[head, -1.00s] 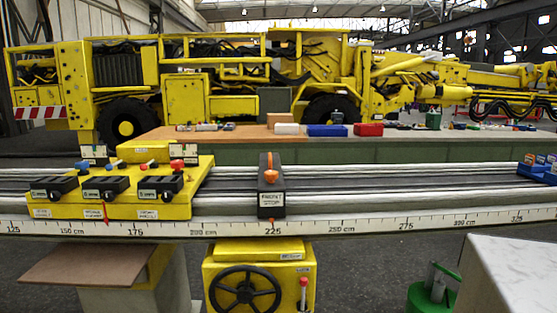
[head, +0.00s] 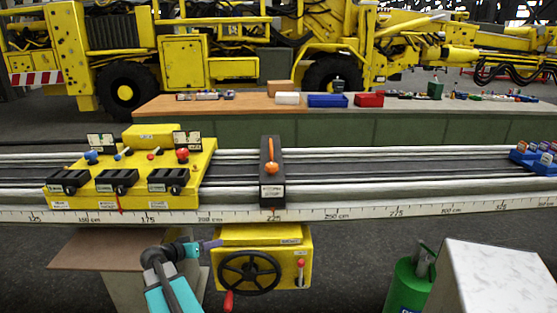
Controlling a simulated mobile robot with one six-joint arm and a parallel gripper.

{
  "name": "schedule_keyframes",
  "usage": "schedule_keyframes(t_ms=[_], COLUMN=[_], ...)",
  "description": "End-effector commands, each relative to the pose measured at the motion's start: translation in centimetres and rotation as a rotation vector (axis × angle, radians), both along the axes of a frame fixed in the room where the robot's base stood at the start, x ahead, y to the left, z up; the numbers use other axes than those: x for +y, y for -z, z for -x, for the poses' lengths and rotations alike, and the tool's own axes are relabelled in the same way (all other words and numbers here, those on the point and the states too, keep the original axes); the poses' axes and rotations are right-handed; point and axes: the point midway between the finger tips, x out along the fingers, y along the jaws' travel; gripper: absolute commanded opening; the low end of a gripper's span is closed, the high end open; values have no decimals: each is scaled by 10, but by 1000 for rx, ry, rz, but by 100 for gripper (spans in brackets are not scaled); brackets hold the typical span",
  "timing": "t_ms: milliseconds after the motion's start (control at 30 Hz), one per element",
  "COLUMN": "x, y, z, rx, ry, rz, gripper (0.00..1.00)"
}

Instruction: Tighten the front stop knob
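The front stop (head: 272,191) is a dark block standing across the rail, with a white label on its front face. Its orange knob (head: 271,168) sits on top, with a thin orange strip behind it. I cannot tell how tight the knob is. My gripper (head: 213,245) is at the end of my teal and dark arm, below the rail's scale and left of the front stop. It is small and seen from behind, well apart from the knob. Whether its fingers are open or shut does not show.
A yellow box with a black handwheel (head: 249,273) is below the rail, close to my gripper. A green canister (head: 404,283) and pale block (head: 497,280) stand at right.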

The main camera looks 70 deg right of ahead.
Motion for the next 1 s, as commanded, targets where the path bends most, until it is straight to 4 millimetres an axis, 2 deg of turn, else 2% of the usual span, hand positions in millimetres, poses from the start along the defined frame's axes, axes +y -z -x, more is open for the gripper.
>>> schedule_keyframes(t_ms=[33,200,500,600,700,1000], x=[-15,-60,-126,-140,-148,-151], y=[-32,-104,-191,-214,-228,-234], z=[6,34,99,118,129,134], rx=[-24,-103,-204,-228,-241,-249], ry=[24,106,224,249,262,266], rz=[39,180,428,495,537,558], gripper=[58,58,58,58,58,58])
